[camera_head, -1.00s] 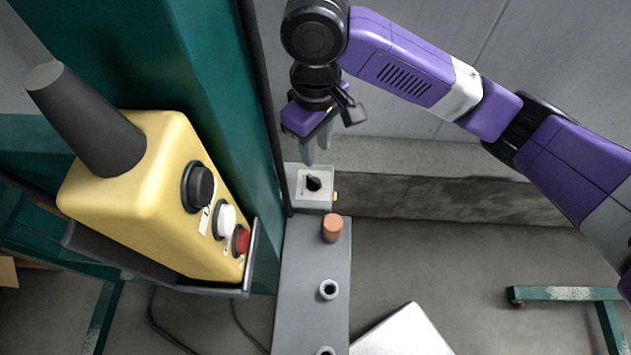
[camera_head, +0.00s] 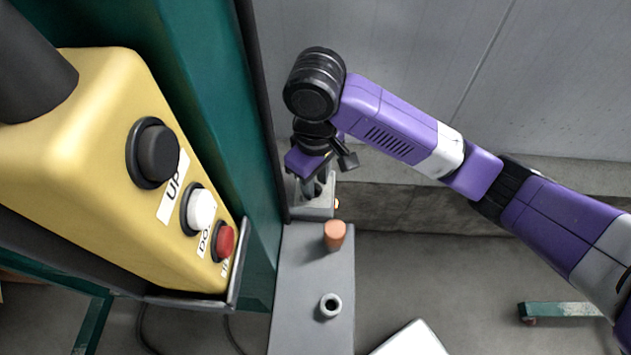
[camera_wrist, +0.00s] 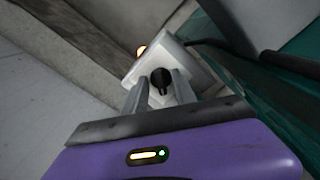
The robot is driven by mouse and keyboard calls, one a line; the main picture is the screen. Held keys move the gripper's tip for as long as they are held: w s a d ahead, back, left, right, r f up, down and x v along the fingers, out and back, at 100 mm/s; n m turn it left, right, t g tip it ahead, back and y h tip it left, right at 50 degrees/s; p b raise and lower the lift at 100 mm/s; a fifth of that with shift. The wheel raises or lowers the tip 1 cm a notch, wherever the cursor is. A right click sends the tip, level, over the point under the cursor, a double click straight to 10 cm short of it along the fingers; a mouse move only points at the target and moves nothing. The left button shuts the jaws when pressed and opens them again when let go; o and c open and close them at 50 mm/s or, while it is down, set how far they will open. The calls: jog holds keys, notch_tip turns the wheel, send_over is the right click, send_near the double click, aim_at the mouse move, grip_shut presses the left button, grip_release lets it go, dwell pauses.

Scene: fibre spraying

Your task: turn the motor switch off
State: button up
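The motor switch is a light grey box (camera_head: 318,212) with a black rotary knob, at the far end of the grey panel. My gripper (camera_head: 318,196) is down at the box, pointing at the knob. In the wrist view its two fingers (camera_wrist: 160,92) are apart, one on each side of the knob. I cannot tell whether they touch it. In the head view the gripper mostly hides the knob.
A yellow control box (camera_head: 85,150) with black, white and red buttons hangs at the left by a green post (camera_head: 215,100). The grey panel (camera_head: 300,270) carries an orange cylinder (camera_head: 334,236) and a grey ring-shaped fitting (camera_head: 330,305). A concrete wall stands behind.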

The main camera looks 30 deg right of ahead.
jog(key=shift+f, duration=0.1)
grip_shut()
dwell(0.4)
jog(key=n, duration=0.3)
jog(key=shift+p, duration=0.3)
jog(key=n, duration=0.3)
jog(key=shift+w+d+n, duration=0.1)
jog(key=shift+n, duration=0.2)
jog(key=n, duration=0.3)
jog(key=shift+w+n, duration=0.1)
jog(key=shift+n, duration=0.2)
jog(key=shift+n+b, duration=0.5)
jog(key=shift+n, duration=1.4)
